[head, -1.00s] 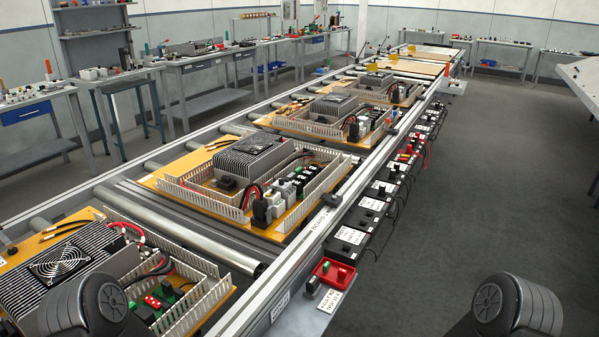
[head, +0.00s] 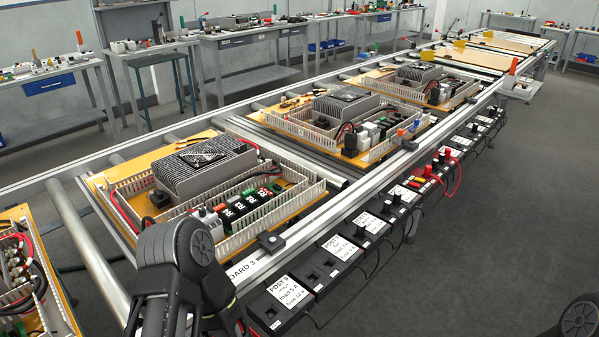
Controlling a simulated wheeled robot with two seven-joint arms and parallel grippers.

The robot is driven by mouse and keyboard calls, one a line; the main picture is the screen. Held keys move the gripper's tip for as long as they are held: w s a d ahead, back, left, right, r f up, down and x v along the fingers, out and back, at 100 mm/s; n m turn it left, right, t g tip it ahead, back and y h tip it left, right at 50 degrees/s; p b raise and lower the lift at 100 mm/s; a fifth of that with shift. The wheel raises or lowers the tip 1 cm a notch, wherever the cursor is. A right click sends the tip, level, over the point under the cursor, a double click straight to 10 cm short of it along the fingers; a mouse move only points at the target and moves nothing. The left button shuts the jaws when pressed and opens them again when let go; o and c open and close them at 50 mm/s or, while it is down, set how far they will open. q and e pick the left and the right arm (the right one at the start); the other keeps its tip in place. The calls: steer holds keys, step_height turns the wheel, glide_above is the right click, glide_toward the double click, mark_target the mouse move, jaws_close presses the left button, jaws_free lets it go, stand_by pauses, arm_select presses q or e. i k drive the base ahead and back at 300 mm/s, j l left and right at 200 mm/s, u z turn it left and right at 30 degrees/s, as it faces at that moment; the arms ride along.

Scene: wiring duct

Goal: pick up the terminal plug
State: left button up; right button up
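I cannot pick out the terminal plug for certain. Small green and black parts (head: 238,206) sit in a row inside the white slotted duct (head: 292,206) on the nearest full board (head: 120,188), with pale grey blocks beside them. They are too small to tell apart. My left arm comes up at the bottom left and covers the near corner of this board. Only a piece of my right arm shows at the bottom right corner. Neither gripper's fingers are in view.
A roller conveyor (head: 345,205) carries several boards with finned grey units. Black test posts with white labels (head: 285,293) line its near rail. A small black box (head: 270,241) sits on the rail. Benches stand behind; the floor (head: 480,250) at right is clear.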

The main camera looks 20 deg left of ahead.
mark_target(251, 192)
steer(key=i+l, duration=0.1)
steer(key=i, duration=0.4)
steer(key=i+l, duration=0.1)
steer(key=i, duration=0.35)
